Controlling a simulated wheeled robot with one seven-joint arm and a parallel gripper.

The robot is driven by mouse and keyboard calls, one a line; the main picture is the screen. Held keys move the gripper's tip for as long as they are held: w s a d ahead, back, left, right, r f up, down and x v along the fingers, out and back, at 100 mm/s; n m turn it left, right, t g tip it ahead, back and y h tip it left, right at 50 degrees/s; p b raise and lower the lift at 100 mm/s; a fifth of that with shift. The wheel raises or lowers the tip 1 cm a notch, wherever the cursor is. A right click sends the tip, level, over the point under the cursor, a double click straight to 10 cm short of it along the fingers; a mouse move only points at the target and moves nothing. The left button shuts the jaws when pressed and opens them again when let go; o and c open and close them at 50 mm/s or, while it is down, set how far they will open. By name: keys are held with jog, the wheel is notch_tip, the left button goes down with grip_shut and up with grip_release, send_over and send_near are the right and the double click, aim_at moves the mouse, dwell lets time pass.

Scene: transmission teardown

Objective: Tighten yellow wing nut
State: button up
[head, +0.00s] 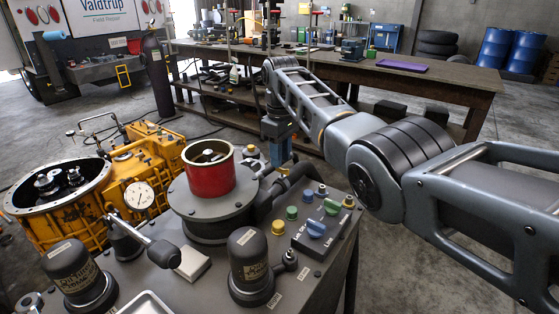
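No yellow wing nut can be made out for certain. A short yellow knob (278,227) stands on the dark bench top at the left of a row of coloured knobs. A small yellow-topped piece (348,202) sits at the right end of a control panel (318,237), beside a green and a blue turning handle. Another small yellow-topped piece (250,151) is behind the red cylinder. My arm reaches in from the right and bends down at the wrist. My gripper (281,163) points down behind the knobs, near a dark pipe. Its fingertips are too small and partly hidden.
A red cylinder (208,172) stands on a round dark base at the bench middle. Two dark domed units (250,262) and a lever (162,252) stand in front. A yellow gearbox housing (75,222) is at left. A wooden workbench (440,88) stands behind.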

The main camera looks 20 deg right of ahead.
aim_at(282, 172)
jog(key=shift+f, duration=1.3)
jog(key=shift+c, duration=0.5)
grip_shut()
